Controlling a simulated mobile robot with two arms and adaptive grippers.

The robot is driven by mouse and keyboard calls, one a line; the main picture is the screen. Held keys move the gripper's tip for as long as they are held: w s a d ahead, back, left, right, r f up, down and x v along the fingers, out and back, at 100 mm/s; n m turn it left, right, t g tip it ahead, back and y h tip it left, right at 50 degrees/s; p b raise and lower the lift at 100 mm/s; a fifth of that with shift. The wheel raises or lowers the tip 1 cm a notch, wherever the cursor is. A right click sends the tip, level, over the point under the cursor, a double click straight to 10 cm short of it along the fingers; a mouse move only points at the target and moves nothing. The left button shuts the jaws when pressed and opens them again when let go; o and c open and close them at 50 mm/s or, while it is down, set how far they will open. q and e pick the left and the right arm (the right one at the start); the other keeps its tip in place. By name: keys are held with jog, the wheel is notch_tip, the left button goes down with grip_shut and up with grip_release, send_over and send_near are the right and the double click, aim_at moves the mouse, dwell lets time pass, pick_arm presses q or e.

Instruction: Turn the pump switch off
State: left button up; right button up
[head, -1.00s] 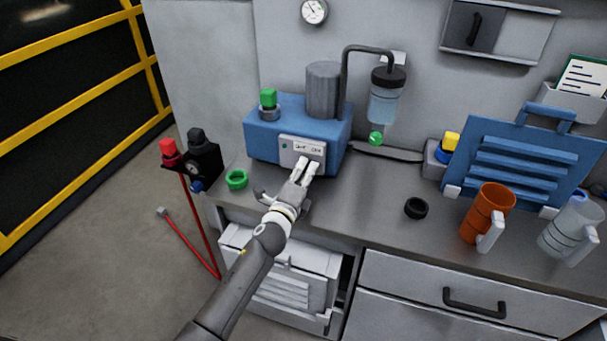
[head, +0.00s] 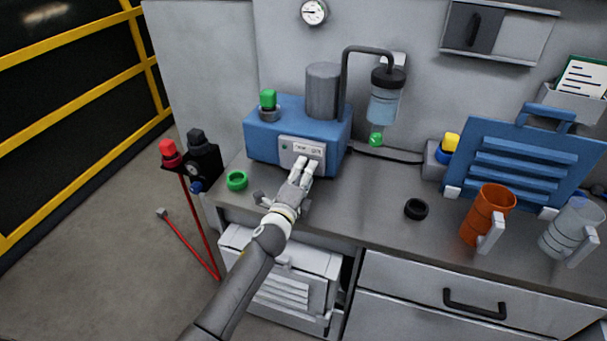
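The blue pump unit (head: 262,140) stands on the bench against the back wall, with a grey cylinder on top. A light grey switch panel (head: 288,153) with a small green mark and small dark labels is on its front. My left gripper (head: 307,161) is at the lower right of this panel, its two fingers close together and seemingly shut, with nothing visible between them. The fingertips cover part of the panel, so the switch's position and whether they touch it cannot be told. My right gripper is not in view.
A green ring (head: 237,180) lies left of my gripper and a black ring (head: 416,209) to its right. An orange mug (head: 484,213), a clear jug (head: 570,227) and a blue louvred panel (head: 520,160) stand at the right. A round gauge (head: 313,12) hangs above.

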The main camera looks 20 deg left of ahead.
pick_arm(q)
jog(key=shift+o, duration=0.4)
jog(key=shift+s, duration=0.15)
jog(key=s, duration=1.1)
jog(key=shift+s+a, duration=0.2)
jog(key=shift+s, duration=0.15)
